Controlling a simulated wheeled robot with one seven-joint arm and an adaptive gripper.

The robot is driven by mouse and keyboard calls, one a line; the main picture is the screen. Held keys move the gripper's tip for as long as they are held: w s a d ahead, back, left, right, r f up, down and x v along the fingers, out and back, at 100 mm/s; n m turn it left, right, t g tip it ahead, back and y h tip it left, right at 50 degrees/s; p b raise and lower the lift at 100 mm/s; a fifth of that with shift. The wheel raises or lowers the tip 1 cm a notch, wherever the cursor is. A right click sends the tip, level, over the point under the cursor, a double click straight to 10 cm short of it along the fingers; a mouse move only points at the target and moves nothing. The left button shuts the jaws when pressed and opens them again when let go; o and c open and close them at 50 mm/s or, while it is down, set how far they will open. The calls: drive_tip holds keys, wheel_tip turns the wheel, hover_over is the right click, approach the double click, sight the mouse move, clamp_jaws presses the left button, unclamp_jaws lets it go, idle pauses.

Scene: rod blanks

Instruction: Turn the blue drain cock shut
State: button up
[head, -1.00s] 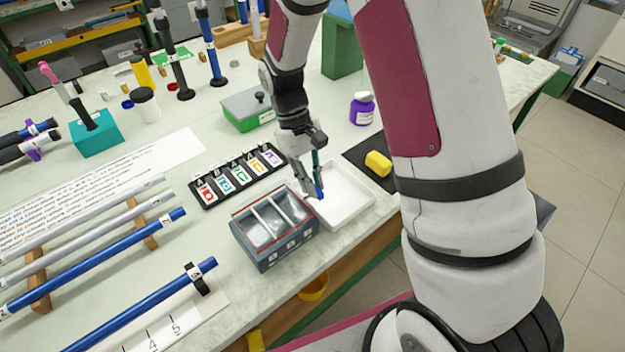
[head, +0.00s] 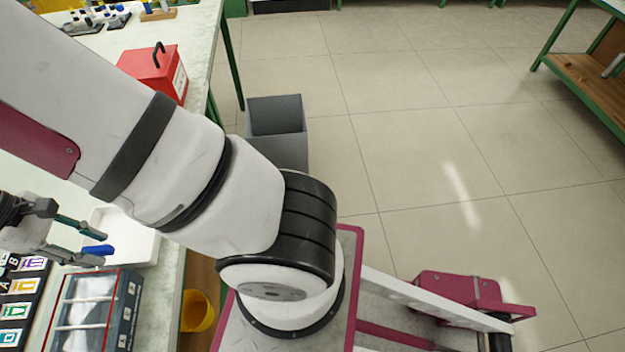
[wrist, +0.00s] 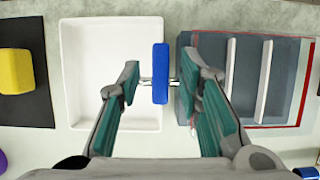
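The drain cock's blue handle (wrist: 160,58) is a flat bar standing lengthwise up the wrist picture, with short silver stubs on both sides. It lies between the inner edge of the white tray and the grey divided tank (wrist: 211,52). My gripper (wrist: 160,78) is open, with one teal-padded finger on each side of the handle and a visible gap on both sides. In the head view the blue handle (head: 98,250) shows at the fingertips of my gripper (head: 92,242), beside the tank (head: 131,300). The cock's body is mostly hidden.
The white tray (wrist: 110,35) lies beside the tank. A yellow block (wrist: 15,70) sits on a black mat (wrist: 25,110). A lettered card strip (head: 22,298) is near the tank. A red box (head: 150,75), a grey bin (head: 275,115) and a yellow cup (head: 197,312) are farther off.

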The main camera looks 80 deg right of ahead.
drive_tip(key=n+h, duration=0.1)
drive_tip(key=n, duration=0.2)
drive_tip(key=n+t+h, duration=0.1)
drive_tip(key=n, duration=0.2)
drive_tip(key=n+t, duration=0.1)
drive_tip(key=n, duration=0.1)
drive_tip(key=n+t+b, duration=0.1)
drive_tip(key=n, duration=0.1)
drive_tip(key=shift+w+d+n+h, duration=0.1)
drive_tip(key=shift+w+n+h, duration=0.05)
drive_tip(key=shift+n+h, duration=0.25)
drive_tip(key=v, duration=1.4)
drive_tip(key=s+d+r+m+t+y, duration=0.2)
drive_tip(key=s+r+m, duration=0.3)
drive_tip(key=s, duration=0.5)
drive_tip(key=s+d+r+m+t+y, duration=0.2)
drive_tip(key=s+d+r+m+t, duration=0.1)
drive_tip(key=s+m, duration=0.6)
drive_tip(key=shift+s+d+r+t, duration=0.3)
drive_tip(key=shift+s+d+r, duration=0.2)
drive_tip(key=shift+d+r, duration=0.4)
drive_tip(key=shift+a+r, duration=0.15)
